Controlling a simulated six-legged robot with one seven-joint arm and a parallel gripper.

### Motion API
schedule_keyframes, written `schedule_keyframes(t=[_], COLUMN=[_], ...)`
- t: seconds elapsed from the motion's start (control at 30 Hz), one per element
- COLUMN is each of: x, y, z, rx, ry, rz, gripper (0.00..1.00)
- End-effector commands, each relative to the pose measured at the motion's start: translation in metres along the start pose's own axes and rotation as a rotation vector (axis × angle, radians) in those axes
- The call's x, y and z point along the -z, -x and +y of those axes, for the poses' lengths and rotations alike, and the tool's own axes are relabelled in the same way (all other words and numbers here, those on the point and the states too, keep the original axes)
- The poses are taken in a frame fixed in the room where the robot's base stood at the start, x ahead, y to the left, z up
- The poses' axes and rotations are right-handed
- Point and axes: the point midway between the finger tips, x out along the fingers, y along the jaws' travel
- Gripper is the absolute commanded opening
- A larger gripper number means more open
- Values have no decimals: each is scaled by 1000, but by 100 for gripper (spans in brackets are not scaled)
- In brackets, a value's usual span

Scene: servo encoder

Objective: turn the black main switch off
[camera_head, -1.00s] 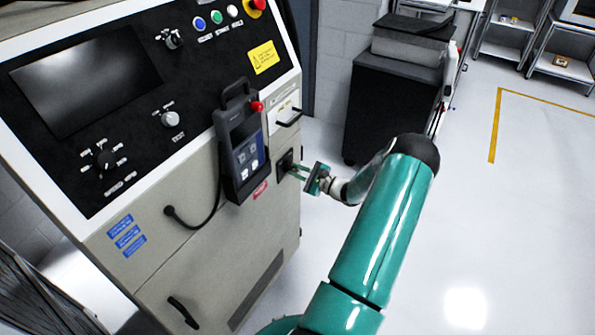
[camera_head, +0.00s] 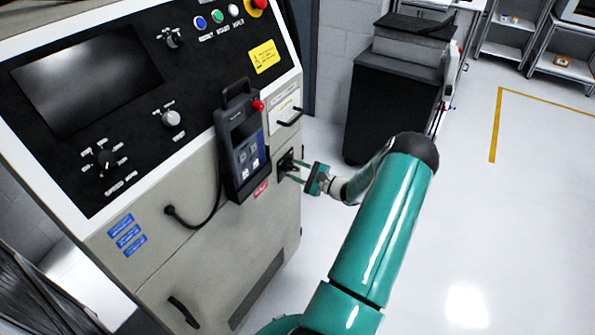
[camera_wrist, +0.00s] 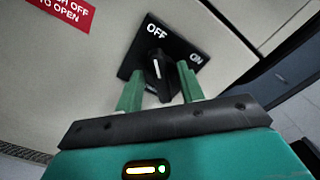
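The black main switch (camera_wrist: 158,68) is a knob on a square black plate, marked OFF above and ON to the right in the wrist view. Its white pointer line stands nearly upright, toward OFF. My gripper (camera_wrist: 159,80) is open, with one green finger on each side of the knob's lower end and gaps visible. It also shows in the head view (camera_head: 294,169), close to the switch plate. Whether a fingertip touches the plate cannot be told.
A hand-held pendant (camera_head: 240,145) with a cable hangs on the cabinet (camera_head: 230,235) just left of the switch. A door handle (camera_head: 291,117) sticks out above it. A red label (camera_wrist: 68,10) is up left in the wrist view. The floor (camera_head: 480,220) at right is clear.

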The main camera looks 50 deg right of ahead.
Motion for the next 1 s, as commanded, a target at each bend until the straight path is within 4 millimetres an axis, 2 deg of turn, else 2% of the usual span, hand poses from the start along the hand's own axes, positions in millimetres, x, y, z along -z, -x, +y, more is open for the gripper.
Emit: schedule_keyframes(t=[0.23, 0.37, 0.47, 0.8, 1.0], x=[0, 1, 1, 1, 0], y=[3, 14, 31, 106, 133], z=[0, -1, 0, -1, 0], rx=[1, 1, 2, 2, 1], ry=[0, 0, -1, 0, 0], rz=[1, 4, 4, 3, 2], gripper=[38, 38, 38, 38, 38])
